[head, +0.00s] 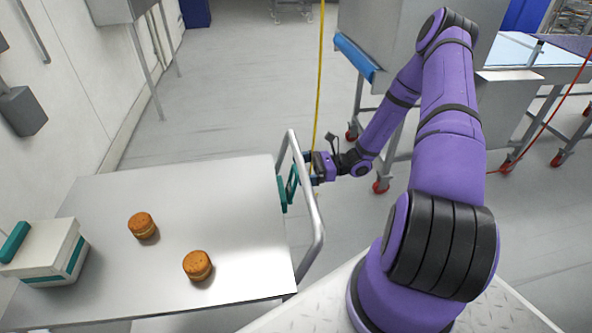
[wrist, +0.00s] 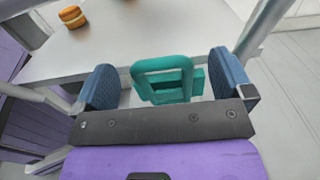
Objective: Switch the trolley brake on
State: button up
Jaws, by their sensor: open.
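The trolley (head: 190,200) has a bare metal top and a tubular push handle (head: 317,222) at its right end. A teal loop-shaped brake lever (head: 292,184) is on that end, beside the handle. In the wrist view the lever (wrist: 163,64) stands between my two blue fingers, with a teal block behind it. My gripper (head: 307,168) is open, just right of the lever and by the push handle. In the wrist view my gripper (wrist: 163,62) has clear gaps on both sides of the loop; I see no contact. The lever's lower part is hidden by the gripper.
Two filled rounds, one (head: 142,225) and another (head: 197,265), sit on the trolley top. A white box with teal trim (head: 45,252) stands at its left. A steel machine on red castors (head: 381,186) is behind my arm. Grey floor (head: 230,100) beyond the trolley is free.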

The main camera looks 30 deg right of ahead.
jog(key=shift+x, duration=1.1)
jog(key=c, duration=1.2)
jog(key=shift+c, duration=0.2)
